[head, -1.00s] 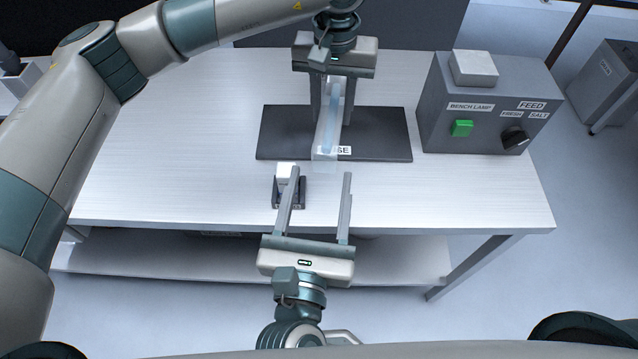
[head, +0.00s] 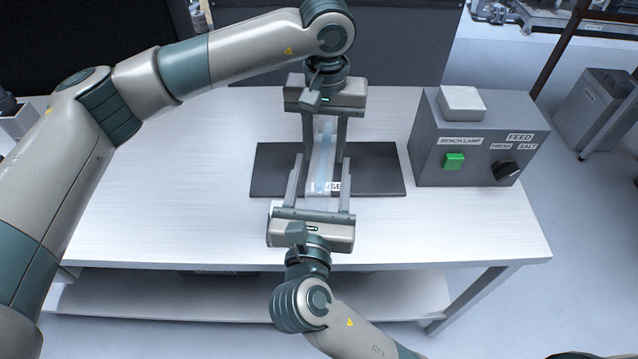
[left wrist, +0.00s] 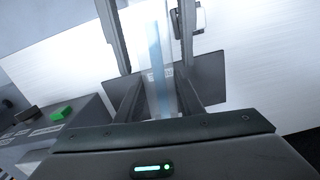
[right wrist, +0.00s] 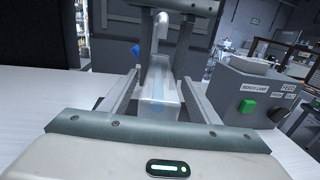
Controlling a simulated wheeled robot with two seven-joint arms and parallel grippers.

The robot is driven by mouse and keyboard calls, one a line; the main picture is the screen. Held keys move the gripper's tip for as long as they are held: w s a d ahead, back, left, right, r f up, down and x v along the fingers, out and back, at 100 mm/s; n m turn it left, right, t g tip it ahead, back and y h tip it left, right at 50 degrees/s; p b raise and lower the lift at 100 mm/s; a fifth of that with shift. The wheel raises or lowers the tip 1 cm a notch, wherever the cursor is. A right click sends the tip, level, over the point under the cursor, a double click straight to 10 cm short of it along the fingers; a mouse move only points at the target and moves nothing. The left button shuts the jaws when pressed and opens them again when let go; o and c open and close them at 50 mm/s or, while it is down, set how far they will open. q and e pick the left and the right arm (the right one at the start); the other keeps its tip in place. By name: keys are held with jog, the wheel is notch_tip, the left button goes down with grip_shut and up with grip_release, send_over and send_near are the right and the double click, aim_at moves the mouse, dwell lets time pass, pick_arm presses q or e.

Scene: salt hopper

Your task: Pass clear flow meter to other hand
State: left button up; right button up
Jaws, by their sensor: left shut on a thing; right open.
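The clear flow meter (head: 321,165) is a see-through block with a blue strip, held above the dark base mat (head: 377,180). My left gripper (head: 325,145) comes from the far side and is shut on its far part; the left wrist view also shows the meter (left wrist: 160,65) between those fingers. My right gripper (head: 319,165) comes from the near side, open, with one finger on each side of the meter's near part. In the right wrist view the meter (right wrist: 158,88) stands between the spread fingers, with gaps beside it. The mat's label is partly hidden.
A grey control box (head: 473,140) with a green switch (head: 453,161), a black knob and a pale block on top stands to the right. The bench (head: 170,185) is clear on the left. A small holder (left wrist: 199,18) shows beyond the meter in the left wrist view.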

aim_at(325, 144)
jog(key=shift+w, duration=0.35)
jog(key=c, duration=1.4)
pick_arm(q)
jog(key=o, duration=1.4)
jog(key=shift+r, duration=0.15)
notch_tip(325, 144, up, 12)
jog(key=shift+f, duration=0.1)
